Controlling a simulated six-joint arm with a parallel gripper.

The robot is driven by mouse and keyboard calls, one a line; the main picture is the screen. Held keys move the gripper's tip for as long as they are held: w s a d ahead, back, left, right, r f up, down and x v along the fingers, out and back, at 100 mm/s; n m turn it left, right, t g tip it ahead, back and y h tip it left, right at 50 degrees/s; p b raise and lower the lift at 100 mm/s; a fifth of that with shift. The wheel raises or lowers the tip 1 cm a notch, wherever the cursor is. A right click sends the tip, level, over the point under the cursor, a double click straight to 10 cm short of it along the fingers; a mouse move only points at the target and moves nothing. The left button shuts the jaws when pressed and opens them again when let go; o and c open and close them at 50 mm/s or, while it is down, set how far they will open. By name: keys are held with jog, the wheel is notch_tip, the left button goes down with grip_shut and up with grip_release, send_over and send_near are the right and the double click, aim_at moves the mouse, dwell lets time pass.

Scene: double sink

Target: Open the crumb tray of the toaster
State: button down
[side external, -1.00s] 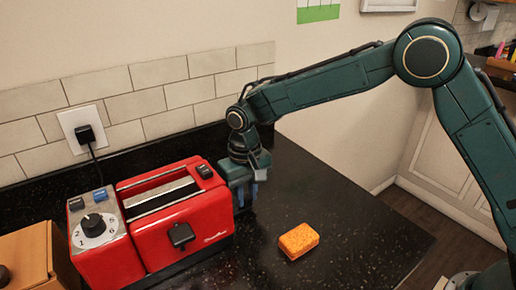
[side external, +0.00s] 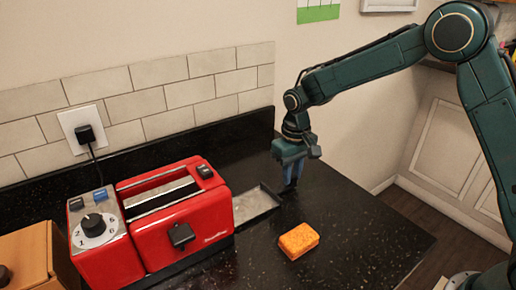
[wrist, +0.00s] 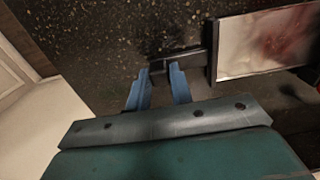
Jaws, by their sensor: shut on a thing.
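A red toaster (side external: 180,218) stands on the dark counter at the left in the side view. Its crumb tray (side external: 256,205), a shallow grey metal tray with a dark rim, sticks out from the toaster's right side. The tray also shows at the upper right of the wrist view (wrist: 262,45). My gripper (side external: 291,184) is at the tray's outer end, with its blue fingers pointing down. In the wrist view, the fingers (wrist: 160,76) are shut on the dark handle (wrist: 185,58) at the tray's end.
An orange sponge (side external: 299,241) lies on the counter in front of the tray. A tiled wall and dark backsplash (side external: 150,150) run behind. The counter (side external: 365,225) is clear to the right of the sponge.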

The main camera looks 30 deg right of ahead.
jog(key=shift+d, duration=0.85)
jog(key=c, duration=1.2)
grip_release()
jog(key=shift+c, duration=0.2)
jog(key=shift+a+r, duration=0.1)
jog(key=shift+r, duration=0.05)
notch_tip(320, 180, up, 14)
jog(key=shift+f, duration=0.2)
